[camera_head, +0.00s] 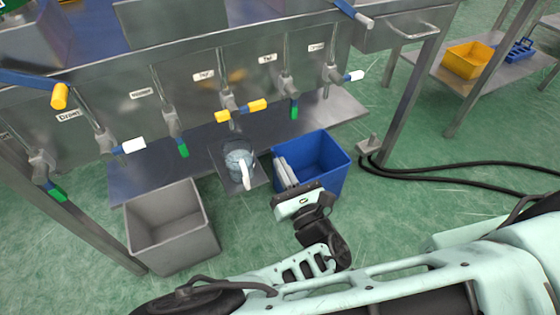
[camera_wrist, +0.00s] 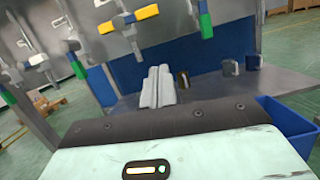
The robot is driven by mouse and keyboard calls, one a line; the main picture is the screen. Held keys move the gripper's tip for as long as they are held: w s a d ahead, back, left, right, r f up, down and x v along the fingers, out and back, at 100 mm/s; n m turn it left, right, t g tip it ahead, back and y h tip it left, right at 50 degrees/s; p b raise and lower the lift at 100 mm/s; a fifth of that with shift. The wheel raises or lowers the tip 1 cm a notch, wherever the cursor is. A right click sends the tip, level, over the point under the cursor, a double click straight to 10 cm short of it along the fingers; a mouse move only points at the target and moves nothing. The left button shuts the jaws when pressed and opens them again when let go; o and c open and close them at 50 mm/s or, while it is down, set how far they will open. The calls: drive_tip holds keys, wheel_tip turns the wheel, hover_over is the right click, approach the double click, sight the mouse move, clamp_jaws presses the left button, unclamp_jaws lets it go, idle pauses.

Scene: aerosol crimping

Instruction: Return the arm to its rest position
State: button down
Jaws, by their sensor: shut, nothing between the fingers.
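My gripper (camera_head: 285,172) is in front of the steel bench, its two pale fingers side by side and closed together, with nothing between them. In the head view the fingers lie over the left side of the blue bin (camera_head: 335,172); I cannot tell whether they touch it. In the wrist view the shut fingers (camera_wrist: 157,88) point up toward the low steel shelf and blue panel. My arm reaches in from the lower right of the head view, bent at the wrist.
A grey bin (camera_head: 205,235) stands left of my gripper, and a bluish jug-like vessel (camera_head: 238,162) stands between the bins. Valves with coloured handles (camera_head: 241,111) hang above. Black cables (camera_head: 450,180) cross the floor at right. A yellow crate (camera_head: 465,62) sits on a far shelf.

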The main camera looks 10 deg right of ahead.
drive_tip(key=shift+w, duration=0.1)
idle(0.3)
wheel_tip(320, 180, down, 6)
drive_tip(key=s+m+g+h, duration=0.2)
drive_tip(key=m+g+h, duration=0.6)
drive_tip(key=m, duration=0.8)
drive_tip(key=s+a+r+m+g+y, duration=0.5)
drive_tip(key=s+r+m+g, duration=0.2)
drive_tip(key=r+m+g, duration=0.15)
drive_tip(key=s+d+r+m+g+h, duration=0.1)
drive_tip(key=s+d+r+m+g, duration=0.15)
drive_tip(key=s+d+r, duration=0.4)
drive_tip(key=s+d+r+m+g+h, duration=0.1)
drive_tip(key=s+d+r+m, duration=0.2)
drive_tip(key=r, duration=0.6)
wheel_tip(320, 180, up, 31)
drive_tip(key=w+p, duration=0.1)
drive_tip(key=p, duration=2.9)
drive_tip(key=shift+w+d+p, duration=0.15)
drive_tip(key=shift+d+p, duration=0.25)
drive_tip(key=shift+d, duration=0.05)
